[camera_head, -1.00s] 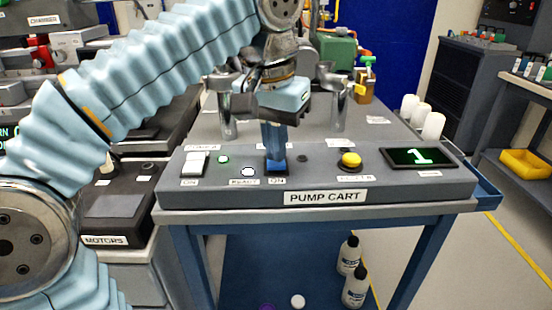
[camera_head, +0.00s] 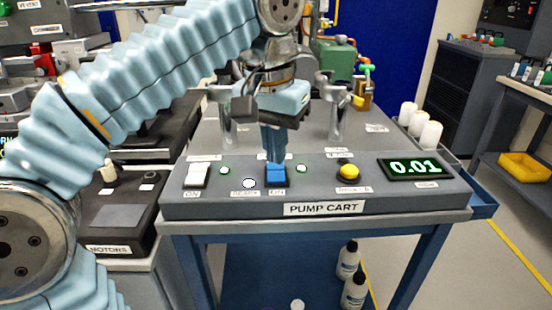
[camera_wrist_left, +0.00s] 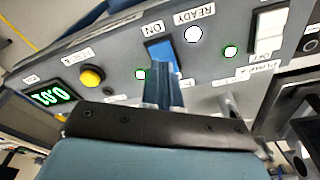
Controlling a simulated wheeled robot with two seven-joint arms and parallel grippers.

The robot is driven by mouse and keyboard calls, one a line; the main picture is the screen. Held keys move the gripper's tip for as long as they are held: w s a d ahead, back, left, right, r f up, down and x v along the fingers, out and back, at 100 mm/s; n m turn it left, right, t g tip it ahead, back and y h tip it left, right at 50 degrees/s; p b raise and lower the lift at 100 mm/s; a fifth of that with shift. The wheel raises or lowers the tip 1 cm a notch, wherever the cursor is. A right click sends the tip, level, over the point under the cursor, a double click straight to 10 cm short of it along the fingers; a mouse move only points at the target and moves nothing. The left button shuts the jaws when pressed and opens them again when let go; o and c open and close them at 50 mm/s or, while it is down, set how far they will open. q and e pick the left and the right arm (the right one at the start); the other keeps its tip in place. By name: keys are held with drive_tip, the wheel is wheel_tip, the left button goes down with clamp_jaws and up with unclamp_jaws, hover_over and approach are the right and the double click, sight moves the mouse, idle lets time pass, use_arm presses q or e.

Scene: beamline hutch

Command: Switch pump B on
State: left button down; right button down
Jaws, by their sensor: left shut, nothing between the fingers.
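The pump cart panel (camera_head: 400,196) faces me. Its blue rocker switch (camera_head: 276,174) stands mid-panel and also shows in the wrist view (camera_wrist_left: 157,53), with an ON label beside it. My left gripper (camera_head: 274,156) is shut and empty, pointing down with its tips at the blue switch; whether they touch cannot be told. In the wrist view the blue fingers (camera_wrist_left: 165,88) partly cover the switch. The lamp (camera_head: 301,168) right of this switch glows green. The white rocker switch (camera_head: 197,176) at left has a green lit lamp (camera_head: 224,170). The display (camera_head: 416,168) reads 0.01.
A yellow button (camera_head: 347,172) and a white READY lamp (camera_head: 249,183) sit on the same panel. Metal fittings (camera_head: 337,118) stand behind it on the cart top. White cylinders (camera_head: 430,134) stand at the cart's right edge. The motors box (camera_head: 118,214) is at left.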

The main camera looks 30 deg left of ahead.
sight(276, 178)
use_arm(q)
drive_tip(key=shift+r, duration=2.15)
